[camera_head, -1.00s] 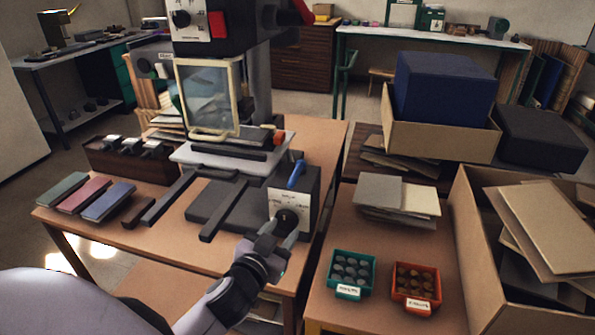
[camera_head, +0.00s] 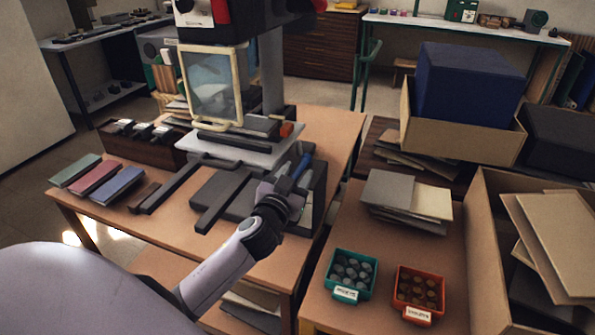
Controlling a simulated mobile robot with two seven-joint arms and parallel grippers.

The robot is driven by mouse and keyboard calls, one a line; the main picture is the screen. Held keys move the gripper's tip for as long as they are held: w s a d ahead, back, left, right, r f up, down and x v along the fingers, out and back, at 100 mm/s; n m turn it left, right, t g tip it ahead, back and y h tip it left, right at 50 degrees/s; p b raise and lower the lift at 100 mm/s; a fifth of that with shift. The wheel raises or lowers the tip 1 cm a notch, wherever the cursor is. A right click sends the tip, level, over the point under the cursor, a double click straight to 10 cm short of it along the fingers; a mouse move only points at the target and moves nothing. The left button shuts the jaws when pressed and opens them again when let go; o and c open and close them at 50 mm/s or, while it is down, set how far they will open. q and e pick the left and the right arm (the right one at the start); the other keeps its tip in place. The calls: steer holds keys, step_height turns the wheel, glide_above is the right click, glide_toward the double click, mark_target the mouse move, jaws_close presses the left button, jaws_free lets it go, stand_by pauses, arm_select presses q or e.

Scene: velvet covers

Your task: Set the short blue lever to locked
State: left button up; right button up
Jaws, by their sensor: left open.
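The short blue lever (camera_head: 303,166) stands up from the grey control box (camera_head: 318,190) at the right end of the machine on the wooden table. My left gripper (camera_head: 293,180) is open, with its fingers close to the lever from the front left. I cannot tell whether they touch it. The gripper and wrist hide most of the white label plate and the black knob on the box's front. My right gripper is not in the picture.
A framed clear guard (camera_head: 212,85) stands over the machine bed. Colored cloth blocks (camera_head: 95,178) lie at the table's left. To the right are a teal tray (camera_head: 350,274), an orange tray (camera_head: 418,294), stacked boards (camera_head: 408,200) and open cardboard boxes (camera_head: 462,132).

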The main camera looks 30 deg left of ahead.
arm_select(q)
steer(key=shift+w+a, duration=0.15)
steer(key=shift+w, duration=0.45)
jaws_close()
